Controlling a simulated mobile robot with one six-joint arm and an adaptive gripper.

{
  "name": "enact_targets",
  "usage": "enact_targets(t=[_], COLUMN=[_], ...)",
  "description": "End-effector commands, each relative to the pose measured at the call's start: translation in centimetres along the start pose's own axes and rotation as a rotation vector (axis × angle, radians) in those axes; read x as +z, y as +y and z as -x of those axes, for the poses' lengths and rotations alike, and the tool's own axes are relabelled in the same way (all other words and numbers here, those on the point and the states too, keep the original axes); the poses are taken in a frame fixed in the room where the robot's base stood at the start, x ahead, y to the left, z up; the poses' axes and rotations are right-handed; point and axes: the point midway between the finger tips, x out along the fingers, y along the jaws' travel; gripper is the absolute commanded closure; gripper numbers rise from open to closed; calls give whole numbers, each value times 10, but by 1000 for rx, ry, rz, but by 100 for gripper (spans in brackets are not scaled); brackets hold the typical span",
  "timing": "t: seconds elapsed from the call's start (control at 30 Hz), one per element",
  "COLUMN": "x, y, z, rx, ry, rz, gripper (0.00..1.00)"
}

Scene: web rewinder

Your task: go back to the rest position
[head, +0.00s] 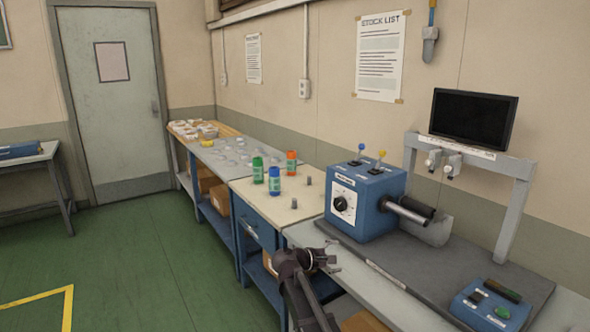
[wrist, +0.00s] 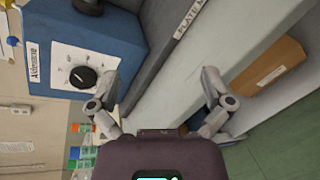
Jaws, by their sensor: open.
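My gripper (head: 328,258) is in front of the bench edge, near the left front corner of the blue rewinder box (head: 366,201). In the wrist view my gripper (wrist: 211,88) has its two fingers spread wide apart, with nothing between them. Behind the fingers the wrist view shows the pale bench edge (wrist: 190,70).
Green, blue and orange bottles (head: 274,181) stand on the cream table (head: 245,190) beyond the rewinder. A control box (head: 490,306) sits at the front right. A cardboard box (wrist: 268,66) is under the bench. The green floor (head: 150,270) at left is clear.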

Motion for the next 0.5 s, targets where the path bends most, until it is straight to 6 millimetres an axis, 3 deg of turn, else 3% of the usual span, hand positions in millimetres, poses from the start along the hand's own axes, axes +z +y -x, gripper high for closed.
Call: enact_targets(t=[0.23, 0.5], x=[32, 62], y=[-70, -151], z=[-21, -22], rx=[-258, -606], ry=[59, 101], rz=[-193, -449], gripper=[0, 0])
